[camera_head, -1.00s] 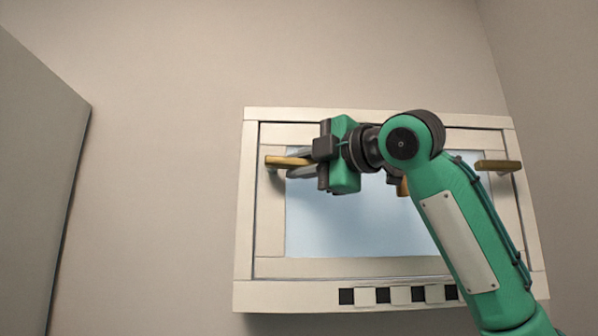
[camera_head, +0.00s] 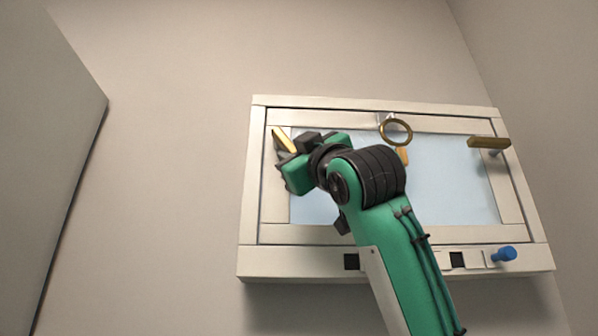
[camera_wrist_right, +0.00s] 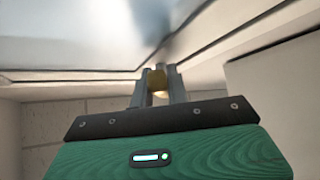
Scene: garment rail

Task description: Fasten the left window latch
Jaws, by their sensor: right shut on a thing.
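The left window latch (camera_head: 284,141) is a brass-coloured handle at the upper left of the white window frame (camera_head: 247,200). In the head view it stands tilted, its upper end leaning left. My right gripper (camera_head: 281,163) is at its lower end and is shut on it. In the right wrist view the latch (camera_wrist_right: 157,80) shows as a small yellow end between the two grey fingers (camera_wrist_right: 158,90). My gripper body hides part of the latch and its mount. My left gripper is not in view.
A second brass latch (camera_head: 488,142) lies nearly level on the window's right side. A brass ring (camera_head: 396,132) hangs at the top middle. A blue knob (camera_head: 504,254) sits on the sill at the right. A grey panel (camera_head: 50,150) stands at the far left.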

